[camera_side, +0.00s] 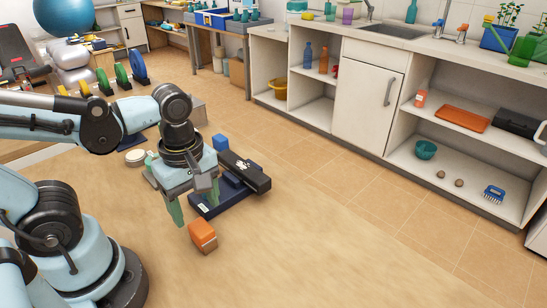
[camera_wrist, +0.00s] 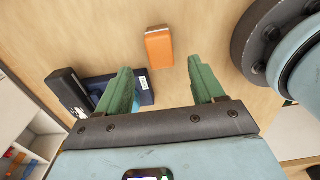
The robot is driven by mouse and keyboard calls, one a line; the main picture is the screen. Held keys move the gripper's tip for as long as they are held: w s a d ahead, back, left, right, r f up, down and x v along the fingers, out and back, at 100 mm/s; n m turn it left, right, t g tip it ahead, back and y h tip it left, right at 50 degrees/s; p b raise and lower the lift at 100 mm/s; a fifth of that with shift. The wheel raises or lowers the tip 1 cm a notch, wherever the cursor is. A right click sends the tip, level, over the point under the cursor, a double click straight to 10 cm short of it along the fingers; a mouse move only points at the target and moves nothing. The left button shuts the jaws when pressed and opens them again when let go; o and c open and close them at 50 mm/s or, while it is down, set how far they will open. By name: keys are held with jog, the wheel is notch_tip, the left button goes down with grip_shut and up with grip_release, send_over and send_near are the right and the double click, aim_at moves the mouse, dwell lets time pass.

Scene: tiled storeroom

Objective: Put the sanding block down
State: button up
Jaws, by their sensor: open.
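The sanding block is most likely the orange block (camera_side: 202,236) with a paler brownish side, lying on the wooden work surface in the side view. It also shows in the wrist view (camera_wrist: 159,46), beyond the fingertips and between their lines. My gripper (camera_side: 194,208) has two green fingers, spread apart with nothing between them. In the wrist view my gripper (camera_wrist: 164,78) is open, and the orange block lies clear of both fingers. In the side view one fingertip is close to the block's upper left; I cannot tell the exact gap.
The surface right of the block is clear. Cabinets (camera_side: 365,90) stand behind.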

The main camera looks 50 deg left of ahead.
aim_at(200, 226)
jog(key=w+a+r+m+t, duration=0.1)
jog(key=w+r+m+t, duration=0.1)
jog(key=m, duration=0.7)
jog(key=w+a+r+m+t, duration=0.1)
jog(key=w+r+m+t, duration=0.2)
jog(key=w+m+t, duration=0.2)
jog(key=w+m, duration=0.2)
jog(key=m, duration=0.2)
jog(key=shift+a, duration=0.2)
jog(key=shift+s, duration=0.1)
dwell(0.5)
